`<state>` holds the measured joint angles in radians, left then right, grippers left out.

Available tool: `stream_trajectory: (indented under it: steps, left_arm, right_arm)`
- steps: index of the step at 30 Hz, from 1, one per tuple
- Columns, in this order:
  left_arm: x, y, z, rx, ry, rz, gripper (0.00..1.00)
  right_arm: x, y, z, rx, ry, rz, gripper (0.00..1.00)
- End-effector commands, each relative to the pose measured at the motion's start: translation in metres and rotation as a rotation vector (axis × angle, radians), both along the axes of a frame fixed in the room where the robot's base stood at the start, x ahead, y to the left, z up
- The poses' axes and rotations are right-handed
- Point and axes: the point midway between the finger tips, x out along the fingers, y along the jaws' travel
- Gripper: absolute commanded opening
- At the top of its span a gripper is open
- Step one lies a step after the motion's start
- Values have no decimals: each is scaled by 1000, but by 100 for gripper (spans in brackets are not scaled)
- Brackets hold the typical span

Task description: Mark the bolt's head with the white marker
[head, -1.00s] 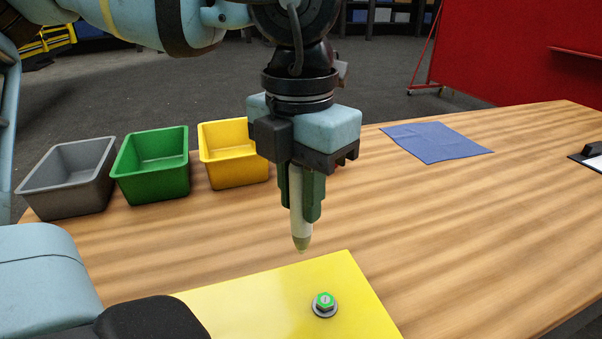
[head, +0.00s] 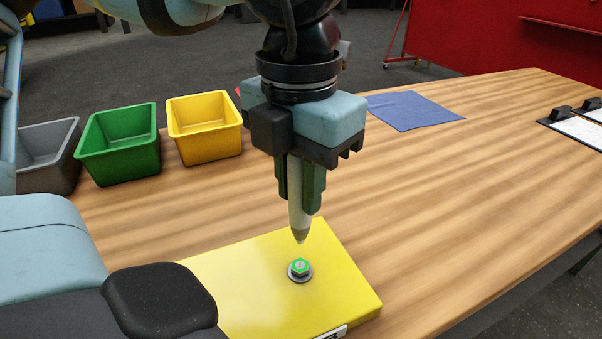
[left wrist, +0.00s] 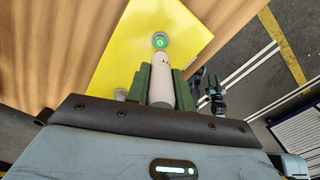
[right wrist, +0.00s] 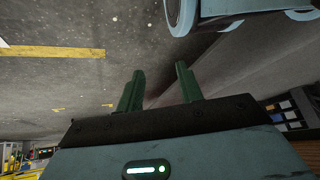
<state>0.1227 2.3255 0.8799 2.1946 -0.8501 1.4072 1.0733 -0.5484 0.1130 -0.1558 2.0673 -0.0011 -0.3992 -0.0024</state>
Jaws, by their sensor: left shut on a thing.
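A bolt (head: 300,267) with a green hex head stands upright on a grey washer, on a yellow block (head: 235,285). A small pale patch shows on top of the head. My left gripper (head: 300,190) is shut on the white marker (head: 299,215), which points down with its dark tip just above the bolt in the head view; a small gap seems to show. The left wrist view shows the marker (left wrist: 161,92) between the fingers and the bolt (left wrist: 160,41) beyond it. My right gripper (right wrist: 158,88) is open and empty, over the grey floor.
Grey (head: 48,140), green (head: 120,135) and yellow (head: 204,115) bins stand at the table's left. A blue cloth (head: 412,108) lies at the back. Clipboards (head: 578,124) lie at the right edge. The wooden table (head: 455,180) is clear in between.

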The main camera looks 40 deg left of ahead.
Motion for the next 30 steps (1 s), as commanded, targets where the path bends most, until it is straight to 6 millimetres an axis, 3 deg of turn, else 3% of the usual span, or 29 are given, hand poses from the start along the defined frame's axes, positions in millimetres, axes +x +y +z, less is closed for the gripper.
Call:
stream_trajectory:
  steps: [12,30]
  left_arm:
    - [0,0,-32,-2,1,1,0]
    - [0,0,-33,-2,-1,2,0]
  right_arm:
    - [5,-3,-17,-9,-2,13,36]
    - [5,-2,-16,-7,-4,7,36]
